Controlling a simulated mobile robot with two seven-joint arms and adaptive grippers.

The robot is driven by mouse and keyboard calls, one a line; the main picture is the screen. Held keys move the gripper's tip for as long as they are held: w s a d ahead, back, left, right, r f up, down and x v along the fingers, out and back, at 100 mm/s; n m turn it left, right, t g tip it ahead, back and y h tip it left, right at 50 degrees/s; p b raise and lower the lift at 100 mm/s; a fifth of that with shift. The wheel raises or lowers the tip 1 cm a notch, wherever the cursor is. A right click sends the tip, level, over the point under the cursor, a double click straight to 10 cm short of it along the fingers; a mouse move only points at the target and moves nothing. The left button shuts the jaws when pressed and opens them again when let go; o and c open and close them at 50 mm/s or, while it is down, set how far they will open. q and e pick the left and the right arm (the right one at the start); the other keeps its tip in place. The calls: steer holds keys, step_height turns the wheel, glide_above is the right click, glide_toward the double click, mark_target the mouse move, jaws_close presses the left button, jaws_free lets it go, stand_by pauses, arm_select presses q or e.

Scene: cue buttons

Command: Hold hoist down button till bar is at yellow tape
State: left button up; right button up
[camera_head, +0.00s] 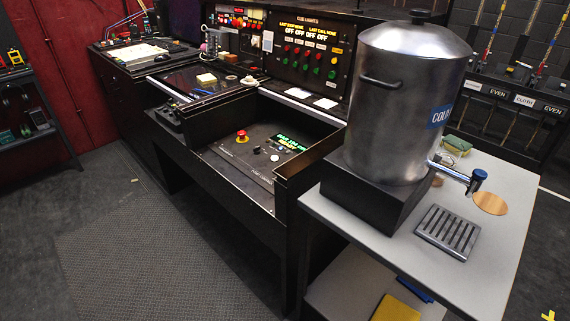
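A dark control panel (230,160) lies in a recess of the black desk. On it are a red mushroom button on a yellow base (242,136), a small dark button or knob (257,149), a pale round button (274,157) and a lit green display (290,143). The panel's labels are too small to read, so I cannot tell which is the hoist down button. A yellow tape mark (548,315) shows on the floor at the bottom right. I cannot make out a hoist bar. Neither gripper is in view.
A large metal urn (408,100) on a black base stands on a grey table (480,270) at the right, near the panel. A drip grille (448,232) and a wooden disc (490,203) lie there. A cue lights board (308,55) rises behind. Floor (130,250) is clear at front left.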

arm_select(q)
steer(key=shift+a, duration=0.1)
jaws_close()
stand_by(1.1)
